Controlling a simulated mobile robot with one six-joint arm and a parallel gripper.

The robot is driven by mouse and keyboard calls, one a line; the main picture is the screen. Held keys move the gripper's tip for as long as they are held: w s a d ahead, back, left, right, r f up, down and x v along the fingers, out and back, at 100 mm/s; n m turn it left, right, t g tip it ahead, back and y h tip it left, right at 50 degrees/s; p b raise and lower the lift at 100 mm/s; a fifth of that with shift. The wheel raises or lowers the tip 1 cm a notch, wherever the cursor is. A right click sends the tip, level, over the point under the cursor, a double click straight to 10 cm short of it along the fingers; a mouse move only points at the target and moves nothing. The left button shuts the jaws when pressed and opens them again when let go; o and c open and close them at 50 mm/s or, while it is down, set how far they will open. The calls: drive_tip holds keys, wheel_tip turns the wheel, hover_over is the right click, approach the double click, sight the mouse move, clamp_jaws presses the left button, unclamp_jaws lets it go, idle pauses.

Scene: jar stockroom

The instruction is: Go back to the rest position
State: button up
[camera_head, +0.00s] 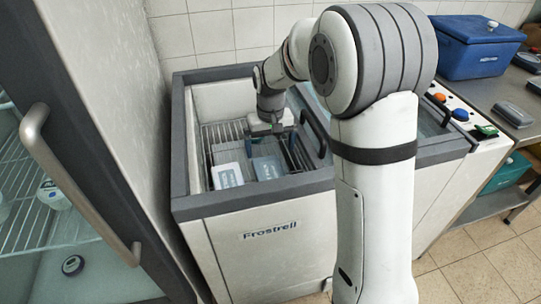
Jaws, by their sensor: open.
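My gripper (268,130) is at the end of my arm, reaching down into an open chest freezer (265,230) marked "Frostrell". It hangs over the flat boxes in the freezer and looks empty. A pale box (227,175) and a grey-blue box (267,167) lie below it, near the freezer's front wall. The fingertips are small, and I cannot tell whether they touch anything. My arm's large joint and upright link hide the freezer's right part.
An upright cabinet's handle (75,185) stands close on the left, with wire shelves beside it. A blue cooler box (478,45) sits on the right counter (475,72). A teal bin (507,172) is below it. Tiled floor (470,265) shows at the lower right.

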drive_tip(key=shift+r, duration=0.55)
